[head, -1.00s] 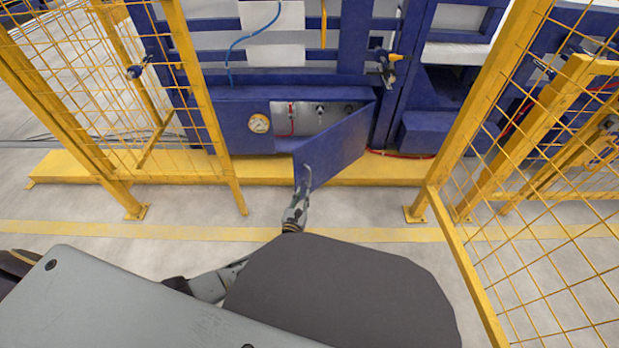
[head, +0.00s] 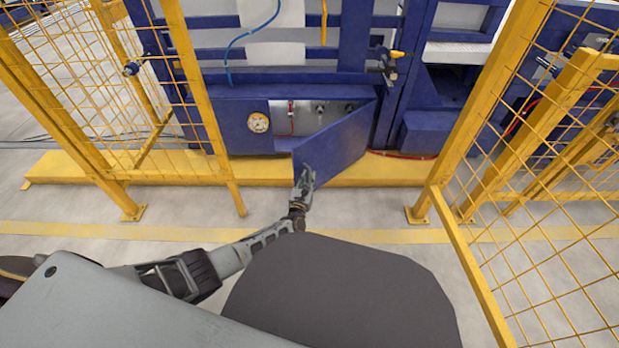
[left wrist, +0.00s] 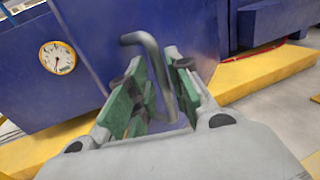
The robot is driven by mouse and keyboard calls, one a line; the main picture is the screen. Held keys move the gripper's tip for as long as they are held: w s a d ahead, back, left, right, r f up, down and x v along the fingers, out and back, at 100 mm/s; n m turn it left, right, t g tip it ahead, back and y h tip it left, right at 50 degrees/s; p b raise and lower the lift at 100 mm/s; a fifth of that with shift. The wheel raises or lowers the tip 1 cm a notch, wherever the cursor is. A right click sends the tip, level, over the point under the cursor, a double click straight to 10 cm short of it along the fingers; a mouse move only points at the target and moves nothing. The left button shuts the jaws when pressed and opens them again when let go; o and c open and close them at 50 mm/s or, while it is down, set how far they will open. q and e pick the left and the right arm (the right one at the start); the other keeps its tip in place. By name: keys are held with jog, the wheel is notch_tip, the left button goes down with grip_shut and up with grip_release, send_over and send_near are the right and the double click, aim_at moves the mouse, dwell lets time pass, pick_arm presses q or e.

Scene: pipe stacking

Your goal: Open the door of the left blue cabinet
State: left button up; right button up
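The blue cabinet (head: 229,124) stands low behind the yellow fence. Its door (head: 338,143) is hinged at the right and stands partly open, swung out towards me. It also fills the middle of the left wrist view (left wrist: 100,50). A grey bent-bar handle (left wrist: 152,65) sits near the door's free edge. My left gripper (head: 304,172) is at this handle. In the left wrist view, its green-padded fingers (left wrist: 158,85) are on either side of the bar, with gaps showing, so it looks open around it. My right gripper is not in view.
Inside the cabinet opening are a red fitting (head: 291,112) and grey knobs. A round gauge (head: 258,123) is on the front at left. Yellow mesh fences (head: 212,110) flank the gap. A yellow plinth (head: 400,170) runs below the cabinet. Grey floor in front is free.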

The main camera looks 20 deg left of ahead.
pick_arm(q)
jog(key=shift+w+b, duration=0.4)
jog(key=shift+w, duration=0.65)
grip_shut()
